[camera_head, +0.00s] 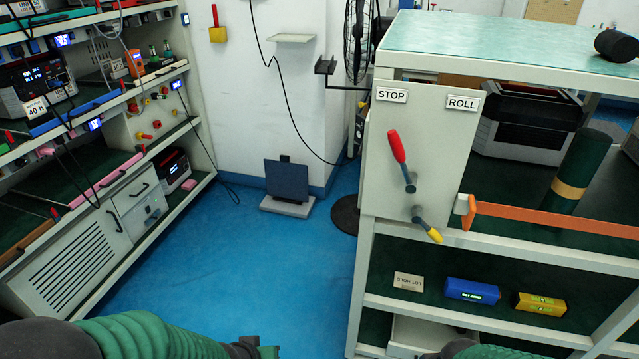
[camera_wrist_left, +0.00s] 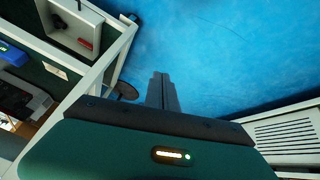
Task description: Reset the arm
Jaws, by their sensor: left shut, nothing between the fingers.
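My left arm (camera_head: 150,335) comes in from the left along the bottom edge of the head view, in a green sleeve with a dark wrist. In the left wrist view my left gripper (camera_wrist_left: 162,80) points out over the blue floor. Its two dark fingers are together with nothing between them, and it touches nothing there. A small part of my right arm (camera_head: 490,352) shows at the bottom edge of the head view. My right gripper's fingers are out of view.
A rack (camera_head: 205,158) with instruments stands at left. A white rack (camera_head: 365,285) at right carries a red-handled lever (camera_head: 396,146), a yellow-tipped lever (camera_head: 427,227), an orange bar (camera_head: 560,219), a blue block (camera_head: 472,291) and a yellow block (camera_head: 541,304). Blue floor (camera_head: 270,265) between them is clear.

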